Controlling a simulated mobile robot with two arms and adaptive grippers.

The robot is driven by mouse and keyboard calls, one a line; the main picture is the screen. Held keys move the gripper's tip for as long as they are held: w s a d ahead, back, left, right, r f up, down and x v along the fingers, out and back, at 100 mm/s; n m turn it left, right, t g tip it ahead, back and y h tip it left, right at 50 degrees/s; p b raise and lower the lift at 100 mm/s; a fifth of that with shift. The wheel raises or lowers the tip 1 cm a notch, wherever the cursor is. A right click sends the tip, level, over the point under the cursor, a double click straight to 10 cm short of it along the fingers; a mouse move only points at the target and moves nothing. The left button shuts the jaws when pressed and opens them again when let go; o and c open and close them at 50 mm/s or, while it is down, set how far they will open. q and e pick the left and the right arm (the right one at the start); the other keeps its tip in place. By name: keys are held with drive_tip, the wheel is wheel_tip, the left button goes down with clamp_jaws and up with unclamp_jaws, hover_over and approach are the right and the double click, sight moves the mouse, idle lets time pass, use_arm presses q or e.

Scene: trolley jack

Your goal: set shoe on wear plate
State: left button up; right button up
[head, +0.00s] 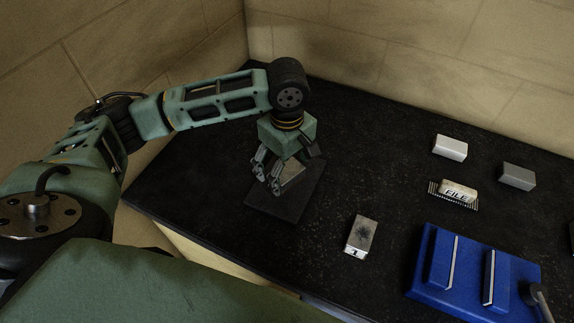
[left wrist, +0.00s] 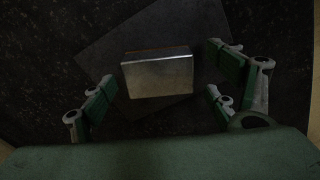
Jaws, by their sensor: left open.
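A plain metal block, seemingly the shoe (head: 292,173), is on the dark square wear plate (head: 283,205) at the left part of the black bench. In the left wrist view the shoe (left wrist: 158,76) appears within the plate's outline (left wrist: 100,50), turned a little relative to it. My left gripper (head: 282,171) points down over the plate. Its fingers (left wrist: 165,88) are open, spread to the left and right of the shoe, with visible gaps on both sides. The fingers partly hide the shoe in the head view. My right gripper is not in view.
A metal block marked "1" (head: 361,236) lies right of the plate. A white block (head: 450,148), a grey block (head: 518,176) and a brush labelled FILE (head: 457,191) are farther right. A blue fixture (head: 425,275) stands front right. Walls close the back.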

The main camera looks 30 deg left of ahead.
sight(288, 170)
use_arm(q)
drive_tip(key=shift+r, duration=0.35)
wheel_tip(288, 170, up, 12)
drive_tip(key=b, duration=0.1)
drive_tip(key=shift+f, duration=0.25)
